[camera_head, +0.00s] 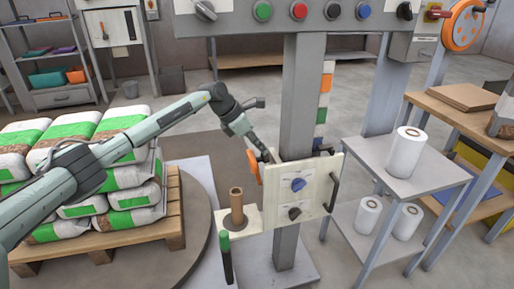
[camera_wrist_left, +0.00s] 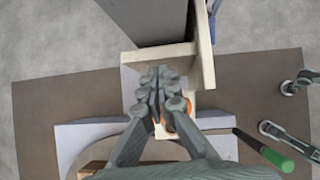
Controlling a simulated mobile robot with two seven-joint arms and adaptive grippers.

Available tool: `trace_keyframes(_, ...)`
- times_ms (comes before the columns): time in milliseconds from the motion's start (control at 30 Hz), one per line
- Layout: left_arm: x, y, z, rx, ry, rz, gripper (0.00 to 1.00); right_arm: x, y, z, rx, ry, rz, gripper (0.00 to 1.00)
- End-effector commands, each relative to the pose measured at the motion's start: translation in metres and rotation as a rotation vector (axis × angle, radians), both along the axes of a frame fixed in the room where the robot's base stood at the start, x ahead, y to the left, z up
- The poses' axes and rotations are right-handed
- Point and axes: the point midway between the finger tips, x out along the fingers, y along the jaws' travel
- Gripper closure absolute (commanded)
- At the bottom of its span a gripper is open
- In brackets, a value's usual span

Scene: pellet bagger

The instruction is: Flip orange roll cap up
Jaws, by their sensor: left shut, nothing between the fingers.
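The orange roll cap (camera_head: 254,165) shows in the head view at the left side of the cream panel (camera_head: 312,168), standing up beside the gripper. In the left wrist view parts of an orange piece (camera_wrist_left: 168,121) show behind and between the finger links, mostly hidden. My left gripper (camera_head: 268,155) is at the orange cap, on its right as seen from the head, between it and the panel. Its fingers (camera_wrist_left: 164,80) are shut and hold nothing. Whether they touch the cap I cannot tell. My right gripper cannot be made out.
A brown core (camera_head: 237,200) stands on a small cream shelf below, with a green-handled lever (camera_head: 225,243) nearby. A grey column (camera_head: 303,95) rises behind. Stacked bags (camera_head: 130,172) are left; a roll table (camera_head: 425,181) is right.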

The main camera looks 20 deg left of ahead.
Motion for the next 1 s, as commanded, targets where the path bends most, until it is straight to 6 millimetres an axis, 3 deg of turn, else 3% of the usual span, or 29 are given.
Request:
trace_keyframes(600, 0.000, -0.001, 0.001, 0.001, 0.001, 0.000, 1.00, 0.001, 0.001, -0.002, 0.003, 0.000, 0.002, 0.62)
trace_keyframes(1000, -0.021, 0.025, 0.050, 0.001, -0.001, 0.001, 1.00, 0.000, 0.000, -0.001, 0.001, 0.000, 0.000, 0.62)
